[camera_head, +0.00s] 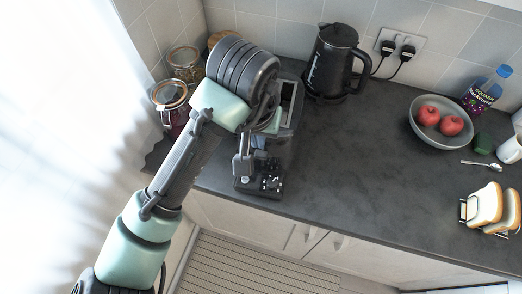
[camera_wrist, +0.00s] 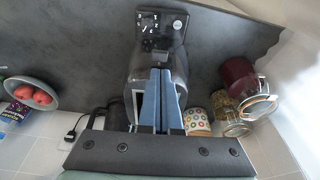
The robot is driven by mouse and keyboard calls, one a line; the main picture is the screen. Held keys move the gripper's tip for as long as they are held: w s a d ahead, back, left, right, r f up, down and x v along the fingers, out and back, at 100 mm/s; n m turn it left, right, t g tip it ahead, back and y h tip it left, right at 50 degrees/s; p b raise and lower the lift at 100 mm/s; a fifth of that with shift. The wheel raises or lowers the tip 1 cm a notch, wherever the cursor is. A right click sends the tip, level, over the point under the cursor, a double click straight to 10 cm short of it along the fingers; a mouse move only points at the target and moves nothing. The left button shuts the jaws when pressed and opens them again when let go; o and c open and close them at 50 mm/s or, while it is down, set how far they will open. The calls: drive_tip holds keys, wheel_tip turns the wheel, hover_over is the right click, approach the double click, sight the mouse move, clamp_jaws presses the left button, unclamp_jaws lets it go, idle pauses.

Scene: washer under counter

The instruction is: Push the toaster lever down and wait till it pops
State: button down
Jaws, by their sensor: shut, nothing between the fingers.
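The dark toaster (camera_head: 285,128) stands on the counter near its left end, with its control panel (camera_head: 268,177) facing the front edge. My arm covers much of it in the head view. In the wrist view the toaster's panel (camera_wrist: 161,30) with white markings is at the top, and its body runs down behind my fingers. My gripper (camera_wrist: 160,71) is shut and empty, its two blue fingers side by side over the toaster body. The fingertips end just short of the panel in the picture. I cannot tell whether they touch it, nor clearly see the lever.
Glass jars (camera_head: 172,100) stand left of the toaster. A black kettle (camera_head: 334,62) is behind it to the right. A bowl of red fruit (camera_head: 437,121), a bottle (camera_head: 489,90) and a rack of bread slices (camera_head: 488,205) are on the right. The middle counter is clear.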

sight(261, 155)
drive_tip(key=shift+b+x, duration=2.9)
drive_tip(key=shift+x, duration=0.5)
wheel_tip(261, 155, down, 8)
drive_tip(key=b, duration=0.5)
drive_tip(key=shift+r, duration=0.25)
drive_tip(key=shift+r+p, duration=0.3)
drive_tip(key=shift+r, duration=0.1)
drive_tip(key=shift+s+a+r+p, duration=0.15)
drive_tip(key=shift+s+r+p, duration=0.1)
drive_tip(key=shift+s, duration=0.5)
drive_tip(key=shift+s+a+r+p, duration=0.2)
drive_tip(key=shift+s+r, duration=0.05)
drive_tip(key=shift+s, duration=0.5)
drive_tip(key=p+v, duration=0.2)
drive_tip(key=v, duration=1.1)
